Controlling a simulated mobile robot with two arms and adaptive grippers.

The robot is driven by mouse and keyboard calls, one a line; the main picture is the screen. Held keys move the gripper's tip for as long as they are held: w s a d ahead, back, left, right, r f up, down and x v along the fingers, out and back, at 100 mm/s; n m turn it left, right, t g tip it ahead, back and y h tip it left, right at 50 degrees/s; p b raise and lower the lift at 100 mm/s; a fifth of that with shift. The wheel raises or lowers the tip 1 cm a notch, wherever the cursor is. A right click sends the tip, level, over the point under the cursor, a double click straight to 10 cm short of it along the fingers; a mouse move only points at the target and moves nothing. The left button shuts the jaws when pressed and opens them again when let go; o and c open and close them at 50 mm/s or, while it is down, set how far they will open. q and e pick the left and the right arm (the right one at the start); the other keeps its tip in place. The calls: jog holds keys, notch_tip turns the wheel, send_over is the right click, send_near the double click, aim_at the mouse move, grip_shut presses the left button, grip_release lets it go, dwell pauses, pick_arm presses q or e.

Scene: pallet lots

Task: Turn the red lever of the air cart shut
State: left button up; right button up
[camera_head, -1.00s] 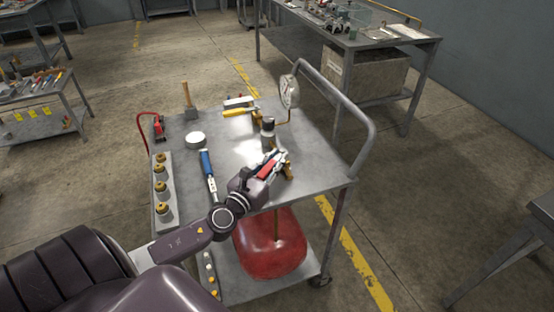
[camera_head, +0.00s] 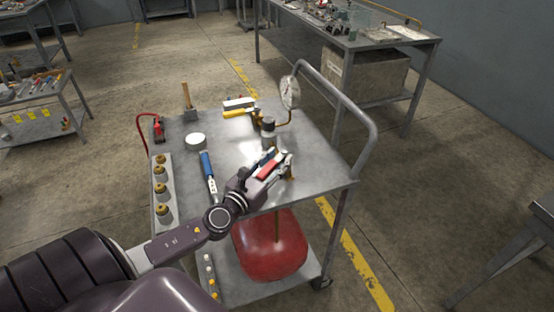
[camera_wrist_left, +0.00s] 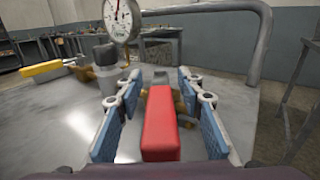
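The air cart (camera_head: 320,165) stands in front of me with a grey metal top. The red lever (camera_wrist_left: 161,125) is a red bar on a brass valve (camera_wrist_left: 180,98). In the left wrist view it points toward the camera. My left gripper (camera_head: 270,166) is over the cart's near right part. Its blue-padded fingers are open on both sides of the lever, with visible gaps. In the head view the fingers partly hide the red lever (camera_head: 269,169) and its valve. My right gripper is not in view.
A yellow lever (camera_head: 236,113), a dial gauge (camera_head: 290,92), a blue-handled tool (camera_head: 206,163), a white disc (camera_head: 195,139) and a mallet (camera_head: 187,98) are on the cart. A red tank (camera_head: 270,250) is below. A bent handrail (camera_head: 350,110) borders the right side.

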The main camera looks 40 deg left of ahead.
pick_arm(q)
jog(key=s, duration=0.8)
jog(key=s+d, duration=0.1)
jog(key=s, duration=0.3)
jog(key=shift+c, duration=0.2)
